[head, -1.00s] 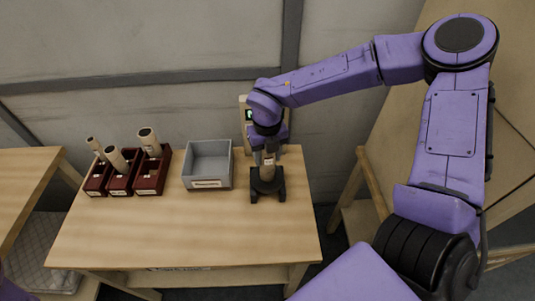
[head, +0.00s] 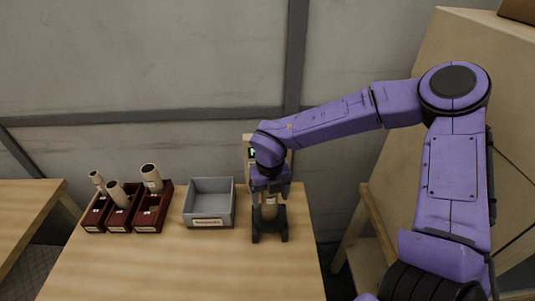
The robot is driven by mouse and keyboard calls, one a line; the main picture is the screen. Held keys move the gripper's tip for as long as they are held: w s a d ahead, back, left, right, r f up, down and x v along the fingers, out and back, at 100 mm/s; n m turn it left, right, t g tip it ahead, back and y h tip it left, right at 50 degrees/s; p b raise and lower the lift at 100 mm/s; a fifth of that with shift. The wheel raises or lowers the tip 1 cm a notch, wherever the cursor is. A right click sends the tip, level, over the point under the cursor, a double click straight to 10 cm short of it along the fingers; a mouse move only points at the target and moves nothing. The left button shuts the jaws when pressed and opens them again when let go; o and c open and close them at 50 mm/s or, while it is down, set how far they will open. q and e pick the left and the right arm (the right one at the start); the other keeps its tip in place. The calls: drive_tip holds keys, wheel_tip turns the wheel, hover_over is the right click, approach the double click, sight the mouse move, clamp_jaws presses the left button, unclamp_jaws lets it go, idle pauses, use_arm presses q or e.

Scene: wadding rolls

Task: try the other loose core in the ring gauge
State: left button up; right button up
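My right gripper (head: 269,200) points down over the right end of the table. A pale core (head: 269,210) with a small label stands upright directly under its wrist, between dark parts. Whether the fingers press on the core is too small to tell. Dark forked parts (head: 269,232) surround the core's lower end; I cannot tell whether they are the gauge or my fingers. The ring gauge's pale upright with a lit green display (head: 252,152) shows behind my wrist, partly hidden; its ring is not clear. My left gripper is out of view.
A grey open tray (head: 208,222) with a label stands between bins and gripper and looks empty. The table's front (head: 180,270) is clear. A wall stands behind.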

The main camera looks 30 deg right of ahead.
drive_tip(key=shift+f, duration=0.1)
wheel_tip(320, 180, up, 11)
drive_tip(key=shift+f+b, duration=0.15)
drive_tip(key=shift+b, duration=0.7)
wheel_tip(320, 180, down, 10)
drive_tip(key=shift+w+f+p, duration=0.1)
drive_tip(key=shift+f+p, duration=0.1)
drive_tip(key=shift+p, duration=0.75)
drive_tip(key=shift+r, duration=0.3)
